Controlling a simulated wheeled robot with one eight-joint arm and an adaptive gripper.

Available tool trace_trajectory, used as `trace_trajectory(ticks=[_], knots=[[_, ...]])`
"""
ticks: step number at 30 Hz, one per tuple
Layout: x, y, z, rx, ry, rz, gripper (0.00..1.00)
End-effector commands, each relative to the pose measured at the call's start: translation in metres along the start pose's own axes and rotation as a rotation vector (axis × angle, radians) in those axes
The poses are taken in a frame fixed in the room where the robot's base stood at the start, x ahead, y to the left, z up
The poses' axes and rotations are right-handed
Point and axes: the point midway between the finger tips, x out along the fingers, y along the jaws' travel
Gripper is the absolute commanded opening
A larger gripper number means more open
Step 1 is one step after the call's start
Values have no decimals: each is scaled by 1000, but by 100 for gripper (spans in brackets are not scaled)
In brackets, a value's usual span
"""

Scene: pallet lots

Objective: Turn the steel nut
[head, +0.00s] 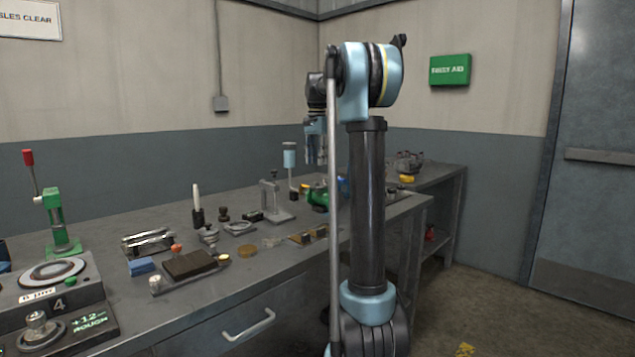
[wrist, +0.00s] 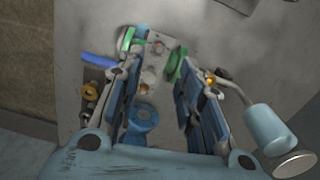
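My gripper (head: 316,150) hangs above the back part of the bench, fingers pointing down. In the wrist view its two fingers (wrist: 157,68) are apart, with nothing held between them. Below and between them is a light grey plate (wrist: 158,62) with small round metal pieces. One greyish round piece (wrist: 149,77) may be the steel nut, but it is too small and blurred to be sure. My arm hides part of this area in the head view.
A blue ring-like part (wrist: 143,117) and a green part (wrist: 176,66) lie near the fingers. A lamp-like blue cylinder (wrist: 266,127) stands close on the right; it also shows in the head view (head: 289,155). A clamp stand (head: 273,200) and several small tools crowd the bench (head: 200,300).

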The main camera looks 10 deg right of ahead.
Motion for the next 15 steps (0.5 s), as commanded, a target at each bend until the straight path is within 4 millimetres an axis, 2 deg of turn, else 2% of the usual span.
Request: trace_trajectory(ticks=[9, 15], knots=[[55, 0, 0, 0, 0, 0, 34], [76, 0, 0, 0, 0, 0, 34]])
